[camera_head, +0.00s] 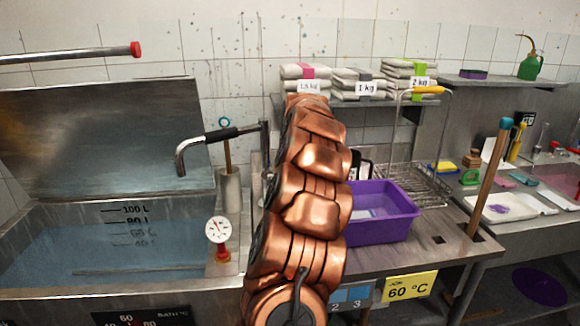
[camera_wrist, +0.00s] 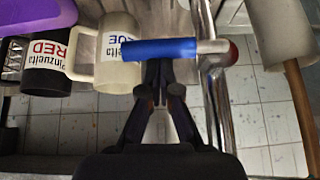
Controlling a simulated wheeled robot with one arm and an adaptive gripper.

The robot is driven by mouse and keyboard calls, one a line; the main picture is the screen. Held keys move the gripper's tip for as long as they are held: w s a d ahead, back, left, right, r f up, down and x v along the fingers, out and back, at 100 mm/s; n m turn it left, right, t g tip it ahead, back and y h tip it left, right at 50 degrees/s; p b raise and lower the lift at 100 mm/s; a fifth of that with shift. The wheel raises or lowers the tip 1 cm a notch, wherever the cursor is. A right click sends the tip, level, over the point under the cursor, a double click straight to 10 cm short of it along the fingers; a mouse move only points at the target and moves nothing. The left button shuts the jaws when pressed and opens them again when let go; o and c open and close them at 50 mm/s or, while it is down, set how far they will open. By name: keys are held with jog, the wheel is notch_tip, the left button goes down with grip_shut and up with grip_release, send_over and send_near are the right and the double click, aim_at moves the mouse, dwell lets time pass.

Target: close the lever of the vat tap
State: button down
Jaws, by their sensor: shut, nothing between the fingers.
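The tap lever has a blue grip (camera_wrist: 150,50) and shows in the wrist view. The steel vat (camera_head: 225,268), with water inside, stands at the left of the head view. There my copper-coloured arm hides my gripper and the lever.
A light mug (camera_wrist: 120,75) and a black mug (camera_wrist: 45,80) stand close on the left in the wrist view. A wooden handle (camera_wrist: 301,105) is on the right. A purple tub (camera_head: 385,228) sits on the bench right of my arm.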

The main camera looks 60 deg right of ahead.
jog(key=b+v, duration=0.1)
jog(key=v, duration=0.9)
jog(key=w+a+f+n+y, duration=0.1)
jog(key=w+a+n, duration=0.15)
jog(key=a, duration=0.55)
jog(key=w+a+n+y, duration=0.1)
jog(key=w+a, duration=0.3)
jog(key=a, duration=0.3)
jog(key=a+f+n+g+y, duration=0.1)
jog(key=a+f+n+y, duration=0.2)
jog(key=a, duration=1.7)
jog(key=s+a+f+n+g, duration=0.1)
jog(key=s+a+f, duration=0.2)
jog(key=s+a, duration=0.3)
jog(key=s+a+f+n+g, duration=0.1)
jog(key=s+a+f, duration=0.25)
jog(key=a, duration=0.45)
jog(key=s+a+f+n+g, duration=0.1)
jog(key=s+a+f, duration=0.2)
jog(key=s, duration=0.5)
jog(key=s+a+f+n+g, duration=0.1)
jog(key=s+a+f+g, duration=0.1)
jog(key=s, duration=0.7)
jog(key=shift+a+f+p, duration=0.35)
jog(key=shift+a+f, duration=0.5)
jog(key=shift+a, duration=0.15)
jog(key=shift+w+d, duration=0.1)
